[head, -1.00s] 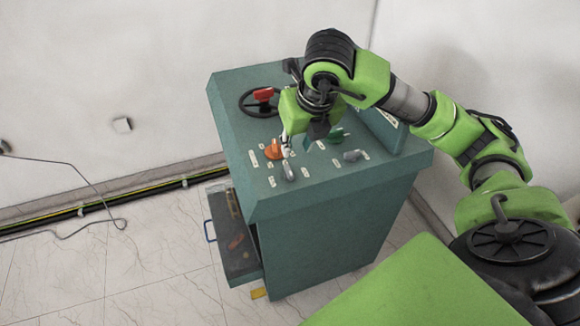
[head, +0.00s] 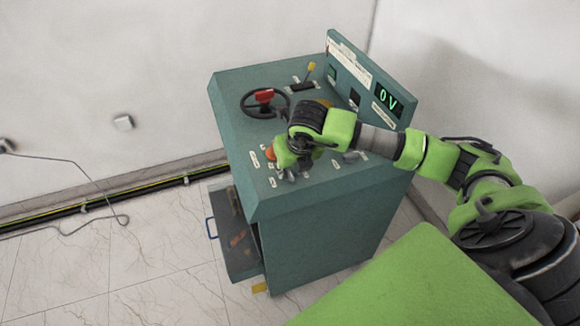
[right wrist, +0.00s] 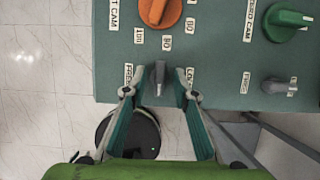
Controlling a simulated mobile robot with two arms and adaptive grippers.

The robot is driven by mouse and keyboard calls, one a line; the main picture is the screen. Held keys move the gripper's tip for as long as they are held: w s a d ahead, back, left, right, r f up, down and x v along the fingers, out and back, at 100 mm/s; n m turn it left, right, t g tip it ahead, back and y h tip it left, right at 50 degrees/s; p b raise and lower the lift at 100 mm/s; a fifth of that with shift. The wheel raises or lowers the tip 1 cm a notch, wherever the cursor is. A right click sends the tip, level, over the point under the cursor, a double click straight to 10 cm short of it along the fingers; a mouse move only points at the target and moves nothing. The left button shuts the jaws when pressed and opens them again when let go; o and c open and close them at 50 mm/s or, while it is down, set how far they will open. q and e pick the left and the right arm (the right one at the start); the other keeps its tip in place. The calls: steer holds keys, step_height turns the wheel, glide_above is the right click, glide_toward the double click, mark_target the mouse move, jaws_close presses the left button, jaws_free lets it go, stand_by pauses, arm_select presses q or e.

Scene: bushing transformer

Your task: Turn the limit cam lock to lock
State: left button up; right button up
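The limit cam lock is a small grey knob (right wrist: 158,78) below the orange knob (right wrist: 160,12) in the right wrist view. Its handle lies upright in the picture, between a FREE label on the left and a partly hidden label on the right. My right gripper (right wrist: 158,92) is open, with one finger on each side of the grey knob. Gaps show between the knob and both fingers. In the head view my right gripper (head: 290,170) is low over the console's front left, hiding most of the knob. My left gripper is not in view.
The teal console (head: 330,220) carries a black handwheel (head: 264,102) at the back left and a 0 V display (head: 387,101). A green knob (right wrist: 288,20) and a second grey knob (right wrist: 278,86) sit to the right. An open drawer (head: 236,256) protrudes at the left side.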

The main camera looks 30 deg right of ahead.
jaws_close()
